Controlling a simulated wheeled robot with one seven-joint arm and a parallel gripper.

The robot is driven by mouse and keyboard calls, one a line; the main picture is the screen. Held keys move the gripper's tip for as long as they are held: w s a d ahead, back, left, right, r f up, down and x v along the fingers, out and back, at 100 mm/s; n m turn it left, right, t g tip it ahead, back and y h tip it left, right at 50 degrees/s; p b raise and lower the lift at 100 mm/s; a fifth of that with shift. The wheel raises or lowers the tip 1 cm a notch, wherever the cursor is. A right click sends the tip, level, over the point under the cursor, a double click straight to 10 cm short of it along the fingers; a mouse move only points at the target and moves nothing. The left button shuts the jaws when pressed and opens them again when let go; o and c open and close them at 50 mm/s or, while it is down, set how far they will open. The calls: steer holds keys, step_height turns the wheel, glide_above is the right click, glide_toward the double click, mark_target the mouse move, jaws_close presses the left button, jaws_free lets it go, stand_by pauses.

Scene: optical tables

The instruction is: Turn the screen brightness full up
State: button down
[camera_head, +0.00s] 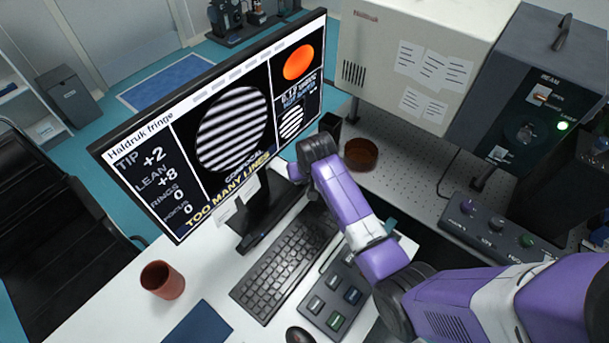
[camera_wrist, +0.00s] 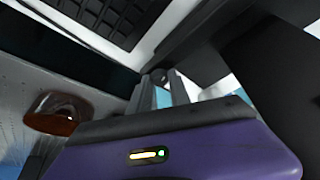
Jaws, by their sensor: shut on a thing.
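The monitor (camera_head: 232,118) stands on the white desk, its screen lit with black and white stripes, readouts and a banner reading "TOO MANY LINES". My gripper (camera_head: 291,171) reaches the monitor's lower right edge from the right. In the wrist view my gripper (camera_wrist: 164,88) has its two grey fingers close together at a small dark round knob (camera_wrist: 158,75) by the monitor's edge. The fingers are shut on this knob. The knob is hidden in the head view, and its turn position cannot be read.
A keyboard (camera_head: 285,268), a button pad (camera_head: 340,296) and a red-brown cup (camera_head: 162,280) are on the desk below the monitor. A brown dish (camera_head: 361,154) stands on the perforated table, close behind my arm. A control box with knobs (camera_head: 492,232) is at right.

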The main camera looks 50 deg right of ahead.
stand_by(0.5)
steer(key=c, duration=1.2)
jaws_free()
steer(key=shift+r, duration=0.1)
steer(key=v, duration=0.7)
steer(key=shift+r, duration=0.25)
steer(key=shift+s+a, duration=0.15)
